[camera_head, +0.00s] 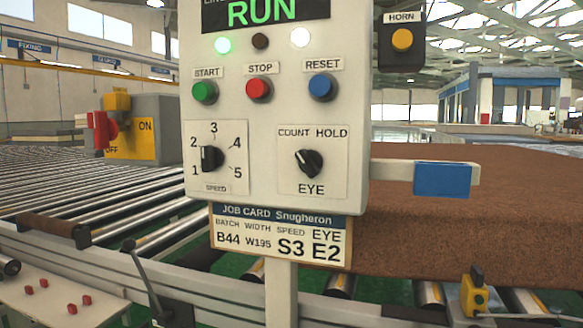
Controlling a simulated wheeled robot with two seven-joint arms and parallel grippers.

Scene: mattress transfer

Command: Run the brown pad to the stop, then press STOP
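The brown pad (460,225) is a thick brown slab on the rollers at the right, partly hidden behind the control panel (260,100). The panel display (264,12) reads RUN in green. The red STOP button (259,88) sits between the green START button (204,92) and the blue RESET button (322,87). The EYE selector (308,163) appears to point up-left toward COUNT. The job card (281,238) reads B44, W195, S3, E2. The pad's stop cannot be made out. Neither gripper is in view.
A bare roller conveyor (90,185) extends left. A red-handled switch (103,130) stands by an ON/OFF plate. A horn box (401,40) is at upper right. A blue-ended bar (442,179) juts right from the panel. A yellow fitting (473,297) is on the front rail.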

